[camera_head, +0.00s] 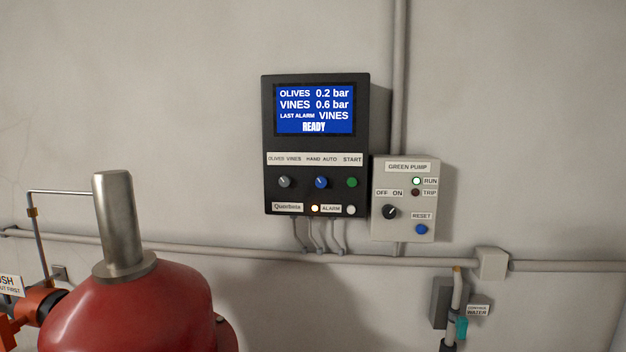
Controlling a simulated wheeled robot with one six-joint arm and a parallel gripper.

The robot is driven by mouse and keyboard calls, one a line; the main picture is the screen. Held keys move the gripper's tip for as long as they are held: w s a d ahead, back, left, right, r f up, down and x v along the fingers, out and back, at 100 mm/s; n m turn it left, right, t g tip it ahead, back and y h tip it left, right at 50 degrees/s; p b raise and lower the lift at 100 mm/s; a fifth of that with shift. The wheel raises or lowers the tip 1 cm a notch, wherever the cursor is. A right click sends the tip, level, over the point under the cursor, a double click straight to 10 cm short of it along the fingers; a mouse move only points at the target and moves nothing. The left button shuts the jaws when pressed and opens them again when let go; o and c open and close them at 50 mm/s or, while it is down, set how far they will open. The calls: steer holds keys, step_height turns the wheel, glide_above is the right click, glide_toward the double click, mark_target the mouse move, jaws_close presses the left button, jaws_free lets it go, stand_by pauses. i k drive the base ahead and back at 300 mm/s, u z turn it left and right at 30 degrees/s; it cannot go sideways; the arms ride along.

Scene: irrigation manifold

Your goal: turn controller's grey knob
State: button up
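The controller (268,133) is a black box on the wall, slightly right of centre in the head view. Its blue screen (314,109) reads OLIVES 0.2 bar, VINES 0.6 bar, LAST ALARM VINES, READY. The grey knob (285,182) sits at its lower left under the label OLIVES VINES (285,159). Its pointer seems tilted to the upper left, but it is small. A blue knob (321,183) under HAND AUTO and a green START button (352,182) are to its right. A lit lamp (315,208) is beside the ALARM label. My gripper is not in view.
A grey GREEN PUMP box (404,222) with an OFF ON knob (390,212) adjoins the controller's right side. A large red vessel (135,310) with a metal stub (118,225) stands lower left. Pipes (200,248) run along the wall. The space before the controller looks clear.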

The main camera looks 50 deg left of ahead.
mark_target(284, 181)
steer(key=z, duration=0.05)
steer(key=i, duration=0.1)
steer(key=u, duration=2.1)
steer(key=i, duration=0.5)
steer(key=u, duration=0.25)
steer(key=k, duration=0.5)
steer(key=z, duration=1.35)
steer(key=i, duration=0.75)
steer(key=u, duration=2.6)
